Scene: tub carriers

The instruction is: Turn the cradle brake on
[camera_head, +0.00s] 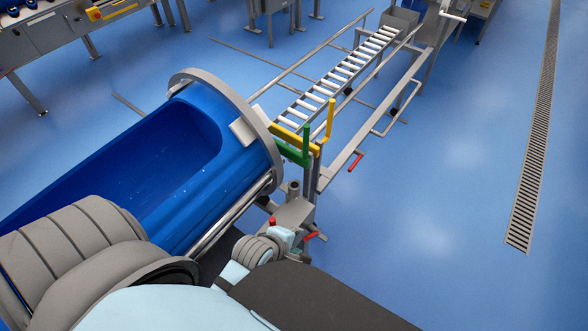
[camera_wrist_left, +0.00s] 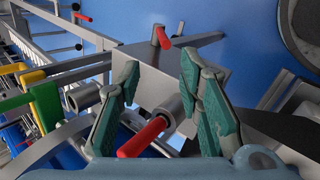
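The blue tub (camera_head: 195,215) lies tilted in a round metal cradle ring (camera_head: 232,97). A red-handled lever (camera_head: 272,222) sits on the grey bracket beside the cradle; I take it for the brake, though no label shows. My left gripper (camera_head: 284,238) is at this bracket, its fingers small and partly hidden by my wrist. In the left wrist view, the left gripper (camera_wrist_left: 160,110) is open, with its teal fingers on either side of the red lever (camera_wrist_left: 142,137). I cannot tell whether it touches a finger. My right gripper is not in view.
A second red handle (camera_wrist_left: 162,37) lies just beyond the fingers. Yellow (camera_head: 293,138) and green (camera_head: 291,153) levers stand beside the ring. A roller conveyor (camera_head: 340,75) runs to the back, with another red handle (camera_head: 355,162) on its frame.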

